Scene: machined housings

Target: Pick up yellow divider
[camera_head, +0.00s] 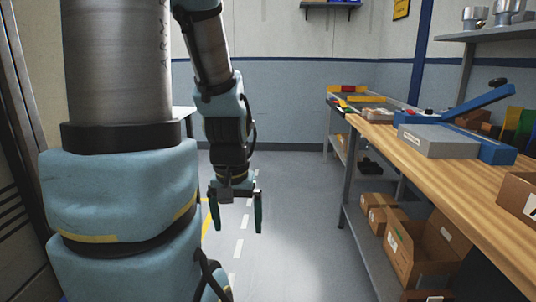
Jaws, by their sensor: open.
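My gripper (238,226) hangs pointing down over the open floor, left of the benches. Its two dark green fingers are apart with nothing between them. A yellow upright panel (513,118) stands at the right on the wooden bench, beside a green panel (526,122); the blue lever tool partly hides its foot. Yellow flat pieces (362,98) also show on the far bench, small in view. I cannot tell for sure which yellow piece is the divider. My gripper is well apart from all of them.
The wooden bench (455,166) runs along the right. On it are a blue lever tool (485,103), a grey block (438,140) and a cardboard box (517,195). Cardboard boxes (420,246) fill the lower shelf. The grey floor (290,230) between is clear.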

